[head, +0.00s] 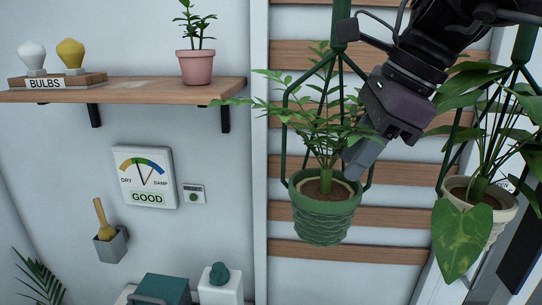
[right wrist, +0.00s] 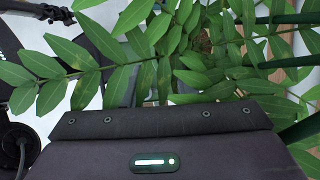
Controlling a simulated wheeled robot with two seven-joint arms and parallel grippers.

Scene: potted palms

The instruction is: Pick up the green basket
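The green basket (head: 325,222) is a woven-textured hanging pot with a palm in it, held by green hanger rods in front of the slatted wall in the head view. My right gripper (head: 360,158) comes down from the upper right. It overlaps the palm's leaves just above the basket's right rim; whether it touches the rim I cannot tell. Its fingers look narrow and partly turned away, so their opening is unclear. In the right wrist view, palm leaves (right wrist: 190,45) fill the area beyond the gripper and hide the fingertips and basket. My left gripper is not in view.
A cream hanging pot (head: 481,205) with a broad-leaved plant hangs close on the right. A wooden shelf (head: 130,92) on the left bears a pink pot (head: 195,68) and two bulbs. A teal object (head: 165,287) and a white container (head: 220,291) stand below.

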